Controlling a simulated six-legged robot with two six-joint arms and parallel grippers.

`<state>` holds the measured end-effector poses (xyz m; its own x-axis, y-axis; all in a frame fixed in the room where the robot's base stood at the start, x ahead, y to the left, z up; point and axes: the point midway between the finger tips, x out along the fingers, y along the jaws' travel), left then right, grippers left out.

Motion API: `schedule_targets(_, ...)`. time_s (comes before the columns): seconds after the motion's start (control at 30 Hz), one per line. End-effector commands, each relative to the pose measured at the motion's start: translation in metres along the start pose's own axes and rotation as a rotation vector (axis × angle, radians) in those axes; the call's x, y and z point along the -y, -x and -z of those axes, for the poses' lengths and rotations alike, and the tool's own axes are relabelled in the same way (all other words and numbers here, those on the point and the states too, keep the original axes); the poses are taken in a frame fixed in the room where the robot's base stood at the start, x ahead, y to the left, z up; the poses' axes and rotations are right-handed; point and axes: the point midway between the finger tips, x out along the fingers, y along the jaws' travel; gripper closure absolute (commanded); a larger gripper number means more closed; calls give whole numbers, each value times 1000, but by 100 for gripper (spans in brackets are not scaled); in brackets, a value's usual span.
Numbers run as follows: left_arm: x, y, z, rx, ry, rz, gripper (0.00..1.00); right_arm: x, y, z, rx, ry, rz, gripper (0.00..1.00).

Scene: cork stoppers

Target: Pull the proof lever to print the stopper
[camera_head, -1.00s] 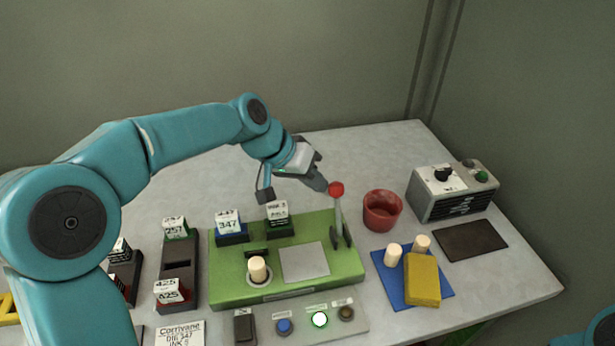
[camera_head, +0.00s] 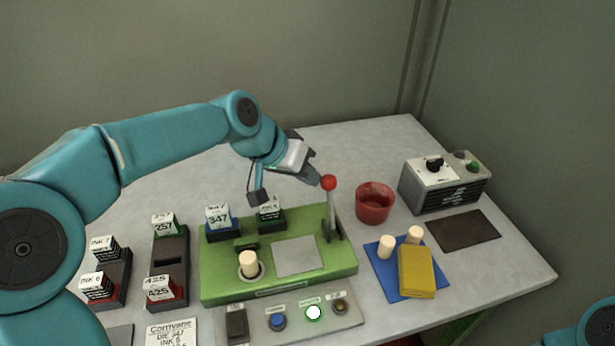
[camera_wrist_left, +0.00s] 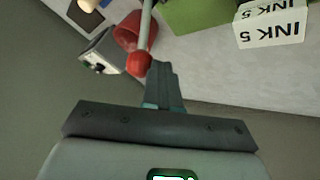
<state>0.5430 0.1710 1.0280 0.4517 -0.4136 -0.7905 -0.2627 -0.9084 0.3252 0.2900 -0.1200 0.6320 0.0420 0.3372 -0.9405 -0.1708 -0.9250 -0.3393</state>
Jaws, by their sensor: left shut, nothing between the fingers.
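The proof lever has a red ball knob (camera_head: 328,182) on a grey arm that stands nearly upright at the right end of the green press base (camera_head: 345,262). My left gripper (camera_head: 318,181) is shut with nothing in it, its fingertips right beside the knob on its far left side. In the left wrist view the closed fingers (camera_wrist_left: 165,85) are next to the red knob (camera_wrist_left: 139,62); I cannot tell if they touch. A pale cork stopper (camera_head: 248,264) stands upright in the round seat on the press. My right gripper is out of view.
Blocks labelled 347 (camera_head: 218,220) and an ink block (camera_head: 270,212) stand at the back of the press. A red cup (camera_head: 375,203) is right of the lever. A blue mat (camera_head: 384,279) holds two corks and a yellow block (camera_head: 416,271). A grey box (camera_head: 445,184) stands farther right.

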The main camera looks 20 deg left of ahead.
Motion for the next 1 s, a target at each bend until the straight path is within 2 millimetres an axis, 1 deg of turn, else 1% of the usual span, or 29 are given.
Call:
schedule_targets(0.27,-12,3,-9,-98,-98,78,100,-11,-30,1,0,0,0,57)
schedule_targets(0.47,-28,6,-23,-212,-211,175,100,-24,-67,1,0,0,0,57)
schedule_targets(0.7,-47,7,-43,-347,-344,291,100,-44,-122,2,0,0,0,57)
schedule_targets(0.8,-54,8,-50,-397,-394,337,100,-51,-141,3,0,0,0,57)
schedule_targets(0.87,-58,8,-54,-424,-422,362,100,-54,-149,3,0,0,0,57)
schedule_targets(1.0,-65,10,-61,-420,-415,362,100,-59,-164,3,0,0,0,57)
